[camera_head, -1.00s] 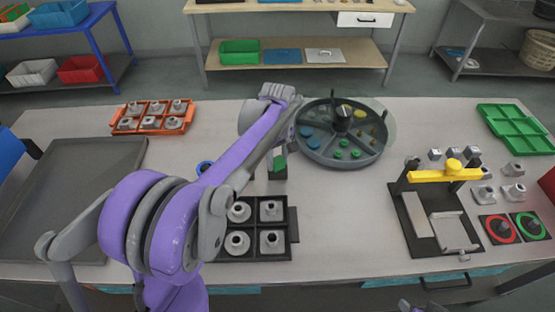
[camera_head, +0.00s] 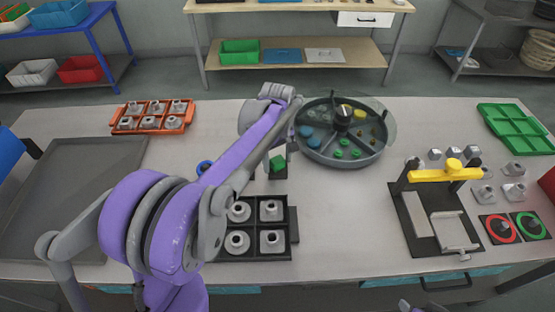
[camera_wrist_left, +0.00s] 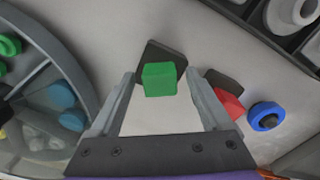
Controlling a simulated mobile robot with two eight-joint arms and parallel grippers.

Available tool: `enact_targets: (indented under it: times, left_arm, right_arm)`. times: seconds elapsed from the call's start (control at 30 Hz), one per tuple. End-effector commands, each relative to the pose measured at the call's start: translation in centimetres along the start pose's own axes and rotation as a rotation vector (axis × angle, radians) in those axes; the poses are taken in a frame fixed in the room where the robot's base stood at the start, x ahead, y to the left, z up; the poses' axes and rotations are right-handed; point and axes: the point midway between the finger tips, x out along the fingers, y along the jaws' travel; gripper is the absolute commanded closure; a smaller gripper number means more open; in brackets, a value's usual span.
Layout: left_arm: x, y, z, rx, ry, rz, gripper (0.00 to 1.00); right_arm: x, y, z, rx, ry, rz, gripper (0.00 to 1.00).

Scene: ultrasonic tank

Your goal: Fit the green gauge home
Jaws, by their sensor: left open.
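The green gauge (camera_head: 277,163) shows as a green block at a small dark stand (camera_head: 278,175), behind the black four-pocket tray. In the left wrist view the green gauge (camera_wrist_left: 159,79) stands up from the dark stand (camera_wrist_left: 157,54), turned slightly relative to it. How deep it sits cannot be told. My left gripper (camera_head: 279,151) is open just above it. In the left wrist view the fingers of the left gripper (camera_wrist_left: 160,76) lie either side of the green block, with gaps on both sides. My right gripper is not clearly in view.
A red block (camera_wrist_left: 228,105) with a dark stand and a blue ring (camera_wrist_left: 266,116) lie close by. The black tray (camera_head: 292,222) holds several grey parts. A round divided tray (camera_head: 343,163) stands behind to the right. The table between it and the yellow-handled fixture (camera_head: 445,175) is clear.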

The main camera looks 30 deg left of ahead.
Motion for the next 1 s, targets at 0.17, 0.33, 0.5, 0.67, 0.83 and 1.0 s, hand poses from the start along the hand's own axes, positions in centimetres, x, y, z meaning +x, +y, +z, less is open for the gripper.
enact_targets:
  times: [0.17,0.33,0.5,0.67,0.83,1.0]
  left_arm:
    - [-1.1,0.0,0.0,0.0,0.0,0.0,0.19]
    - [-4.4,0.0,0.0,0.0,0.0,0.0,0.19]
    - [-7.8,0.0,0.0,0.0,0.0,0.0,0.19]
    - [-10.0,0.0,0.0,0.0,0.0,0.0,0.19]
    - [-10.8,0.0,0.0,0.0,0.0,0.0,0.19]
    - [-10.8,0.0,0.0,0.0,0.0,0.0,0.19]
  right_arm:
    - [-0.1,0.0,-0.1,0.0,0.001,0.0,0.5]
    - [-0.3,0.0,-0.3,0.0,0.002,0.0,0.5]
    - [-0.5,0.0,-0.5,0.0,0.004,0.0,0.5]
    - [-0.6,0.0,-0.6,0.0,0.005,0.0,0.5]
    - [-0.6,0.0,-0.7,0.0,0.006,0.0,0.5]
    - [-0.6,0.0,-0.7,0.0,0.006,0.0,0.5]
